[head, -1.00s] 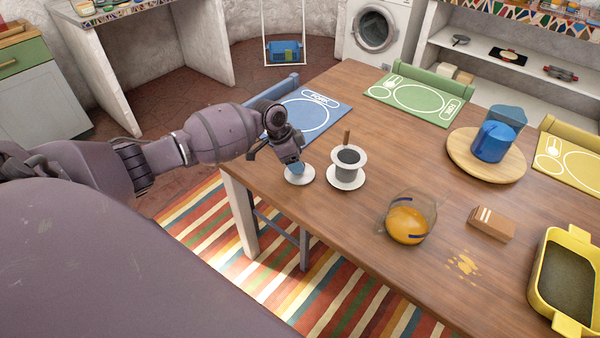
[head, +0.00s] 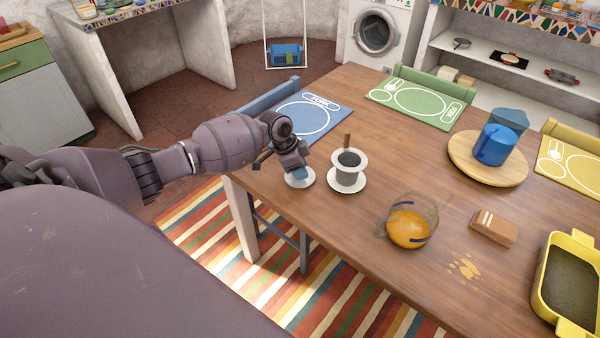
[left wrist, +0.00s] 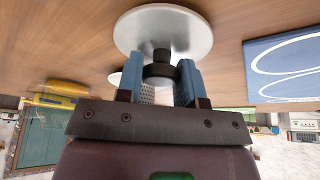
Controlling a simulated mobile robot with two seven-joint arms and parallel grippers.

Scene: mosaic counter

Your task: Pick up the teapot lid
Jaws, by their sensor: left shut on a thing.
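The teapot lid is a pale round disc (head: 307,183) near the table's left edge, left of the white-rimmed cup. In the left wrist view the lid (left wrist: 165,27) shows as a shiny white disc with a dark knob (left wrist: 160,67). My left gripper (head: 299,172) is over the lid. In the left wrist view its blue-grey fingers (left wrist: 159,85) are shut on the knob from both sides. I cannot tell whether the lid touches the table. A glass teapot (head: 428,206) with orange contents stands farther right. My right gripper is not in view.
The cup (head: 347,175) on its saucer stands close to the right of the lid. A brown box (head: 493,227), a yellow tray (head: 541,290) and a round board (head: 465,166) with a blue mug (head: 493,146) are farther right. The blue placemat (head: 318,116) lies behind.

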